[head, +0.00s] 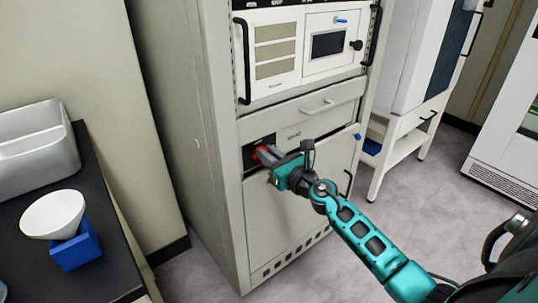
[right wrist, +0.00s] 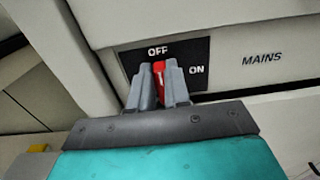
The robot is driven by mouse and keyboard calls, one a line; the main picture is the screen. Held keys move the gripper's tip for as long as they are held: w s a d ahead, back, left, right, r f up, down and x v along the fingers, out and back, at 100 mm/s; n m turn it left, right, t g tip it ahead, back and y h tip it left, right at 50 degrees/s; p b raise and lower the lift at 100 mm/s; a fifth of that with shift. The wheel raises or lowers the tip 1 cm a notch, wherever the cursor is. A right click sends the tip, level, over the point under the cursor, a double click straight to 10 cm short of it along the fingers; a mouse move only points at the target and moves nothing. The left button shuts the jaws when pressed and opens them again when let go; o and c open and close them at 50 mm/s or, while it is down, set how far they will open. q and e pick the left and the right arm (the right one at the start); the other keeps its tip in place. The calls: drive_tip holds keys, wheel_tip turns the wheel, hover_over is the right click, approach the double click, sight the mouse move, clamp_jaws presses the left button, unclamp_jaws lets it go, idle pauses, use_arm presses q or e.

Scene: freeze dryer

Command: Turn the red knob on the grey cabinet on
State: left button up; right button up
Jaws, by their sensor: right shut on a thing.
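The grey cabinet (head: 200,110) stands in the middle of the head view. Its red knob (head: 264,153) is on a black panel at the left of the front, below the drawer. In the right wrist view the red knob (right wrist: 159,76) sits on a black plate (right wrist: 200,52) marked OFF at the top and ON at the right, beside the word MAINS. The knob points up, close to OFF. My right gripper (head: 270,155) is shut on the knob; its two grey fingers (right wrist: 160,85) are on either side of it. My left gripper is not in view.
The cabinet has black handles (head: 243,60) and a drawer handle (head: 318,107) above the knob. Open floor (head: 400,215) lies to the right.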

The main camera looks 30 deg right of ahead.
clamp_jaws()
drive_tip(key=m, duration=0.2)
drive_tip(key=d+m, duration=0.1)
drive_tip(key=m, duration=0.2)
drive_tip(key=shift+f+p, duration=0.1)
drive_tip(key=shift+p, duration=0.3)
drive_tip(key=shift+d+f+m+p, duration=0.15)
drive_tip(key=shift+f+m+p, duration=0.25)
drive_tip(key=shift+m, duration=1.75)
drive_tip(key=shift+d+f+m+p, duration=0.25)
drive_tip(key=shift+m+p, duration=0.25)
drive_tip(key=shift+m, duration=1.6)
drive_tip(key=shift+d+f+m+p, duration=0.1)
drive_tip(key=shift+f+m+p, duration=0.3)
drive_tip(key=shift+m, duration=1.75)
drive_tip(key=shift+r, duration=0.1)
drive_tip(key=o, duration=0.8)
unclamp_jaws()
drive_tip(key=shift+c, duration=0.2)
